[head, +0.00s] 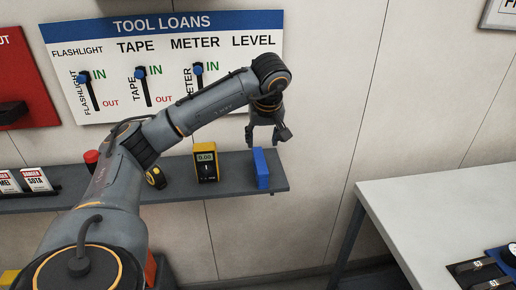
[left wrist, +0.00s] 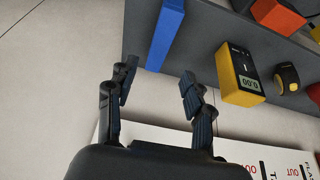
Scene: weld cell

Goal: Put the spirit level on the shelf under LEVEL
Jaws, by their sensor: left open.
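The blue spirit level (head: 261,168) stands upright on the grey shelf (head: 225,192) near its right end, below the word LEVEL on the TOOL LOANS board (head: 105,40). It also shows in the left wrist view (left wrist: 165,35). My left gripper (head: 266,138) is open and empty just above the level in the head view. In the left wrist view its spread fingers (left wrist: 158,88) are apart from the level, with bare wall between them. My arm covers the board below LEVEL. My right gripper is not in view.
A yellow meter (head: 206,162) stands left of the level, then a tape measure (head: 156,178) and a red-topped thing (head: 91,157), partly behind my arm. Danger tags (head: 36,180) stand further left. A white table (head: 440,205) is at the right. Wall space right of the shelf is free.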

